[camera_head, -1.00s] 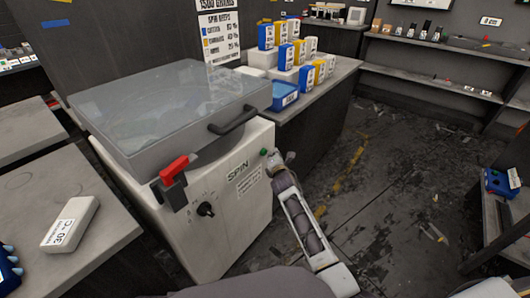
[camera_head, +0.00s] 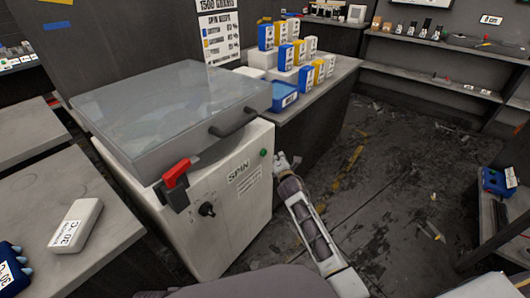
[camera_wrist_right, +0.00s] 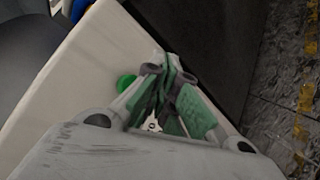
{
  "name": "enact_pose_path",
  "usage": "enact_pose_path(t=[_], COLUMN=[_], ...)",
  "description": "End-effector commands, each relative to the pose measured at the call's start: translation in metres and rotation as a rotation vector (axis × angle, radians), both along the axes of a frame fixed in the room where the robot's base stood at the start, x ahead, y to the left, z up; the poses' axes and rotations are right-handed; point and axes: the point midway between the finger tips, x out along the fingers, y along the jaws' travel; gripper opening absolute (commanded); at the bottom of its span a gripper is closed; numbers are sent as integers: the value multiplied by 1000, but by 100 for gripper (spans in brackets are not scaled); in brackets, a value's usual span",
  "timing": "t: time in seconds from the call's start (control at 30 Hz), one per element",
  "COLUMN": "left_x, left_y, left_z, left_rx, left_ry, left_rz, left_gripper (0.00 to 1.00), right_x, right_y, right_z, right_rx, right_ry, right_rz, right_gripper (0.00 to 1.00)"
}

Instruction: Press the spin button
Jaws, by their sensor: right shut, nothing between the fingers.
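The spin button is a small round green button (camera_head: 263,153) on the upper right of the white machine's front panel (camera_head: 238,205), near the word SPIN. It also shows in the right wrist view (camera_wrist_right: 126,82), left of the fingers. My right gripper (camera_head: 281,160) is just right of the button in the head view, apart from it. In the right wrist view its green-padded fingers (camera_wrist_right: 168,88) are shut with nothing between them. My left gripper is not in view.
The machine has a clear lid (camera_head: 170,105) with a dark handle (camera_head: 234,122), a red latch (camera_head: 177,172) and a black knob (camera_head: 207,209). Blue and yellow boxes stand on the counter behind. A white box (camera_head: 76,226) lies on the left table.

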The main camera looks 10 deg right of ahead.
Motion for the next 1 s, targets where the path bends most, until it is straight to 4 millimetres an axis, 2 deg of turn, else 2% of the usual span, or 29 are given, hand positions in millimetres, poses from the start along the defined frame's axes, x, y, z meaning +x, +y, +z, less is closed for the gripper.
enact_pose_path(t=[0.4, 1.0], left_x=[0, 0], left_y=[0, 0], left_z=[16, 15], left_rx=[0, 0], left_ry=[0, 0], left_rz=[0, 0], left_gripper=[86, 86], right_x=[-17, -17], right_y=[-13, -13], right_z=[1, 0], right_rx=[0, 1], right_ry=[0, 0], right_rz=[0, 0], right_gripper=[0, 0])
